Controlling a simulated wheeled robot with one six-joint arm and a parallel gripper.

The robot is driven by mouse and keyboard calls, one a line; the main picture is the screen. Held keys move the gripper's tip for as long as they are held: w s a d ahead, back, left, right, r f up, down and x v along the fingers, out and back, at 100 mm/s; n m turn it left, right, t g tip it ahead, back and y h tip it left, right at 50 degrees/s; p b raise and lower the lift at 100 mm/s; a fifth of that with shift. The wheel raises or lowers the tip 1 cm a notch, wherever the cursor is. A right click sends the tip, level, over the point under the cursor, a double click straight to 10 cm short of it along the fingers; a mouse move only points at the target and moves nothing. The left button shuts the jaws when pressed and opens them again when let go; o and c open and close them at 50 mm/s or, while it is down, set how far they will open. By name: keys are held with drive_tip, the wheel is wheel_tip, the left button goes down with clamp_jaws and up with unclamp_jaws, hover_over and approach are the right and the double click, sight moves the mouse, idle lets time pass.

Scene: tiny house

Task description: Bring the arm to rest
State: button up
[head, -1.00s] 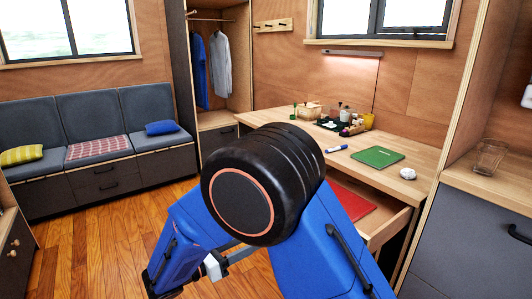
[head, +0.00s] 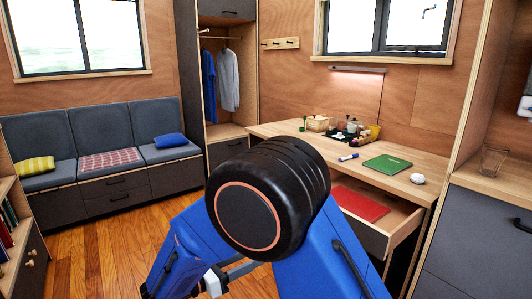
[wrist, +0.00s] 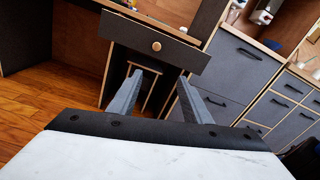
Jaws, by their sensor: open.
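My arm shows in the head view, its blue links and black joint folded up in front of the camera. In the wrist view my gripper (wrist: 158,98) has its two grey fingers wide apart with nothing between them. It points toward the dark front of the open desk drawer (wrist: 155,46), which has a round wooden knob. I cannot tell the exact distance to it. In the head view the gripper's fingers are hidden below the frame or behind the arm.
The desk (head: 330,150) has an open drawer with a red folder (head: 358,203) in it. A green book (head: 387,163), a marker (head: 348,157) and a white lump (head: 417,178) lie on top. A grey sofa (head: 120,185) stands at the left. The wooden floor (head: 95,250) between is clear.

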drive_tip(key=s+d+r+m+g+y, duration=0.25)
drive_tip(key=d+m+g, duration=0.2)
drive_tip(key=d, duration=0.75)
drive_tip(key=s+d+r+m+g+y, duration=0.2)
drive_tip(key=s+d+r+m+g, duration=0.3)
drive_tip(key=d, duration=0.7)
drive_tip(key=s+d+m+t+y, duration=0.2)
drive_tip(key=s+d+m+y, duration=0.3)
drive_tip(key=s+m, duration=0.2)
drive_tip(key=s+d+m+t+y, duration=0.2)
drive_tip(key=s+d+m+y, duration=0.3)
drive_tip(key=s+m, duration=0.3)
drive_tip(key=m, duration=0.3)
drive_tip(key=shift+s+r, duration=0.25)
drive_tip(key=shift+s, duration=0.05)
drive_tip(key=shift+t, duration=0.25)
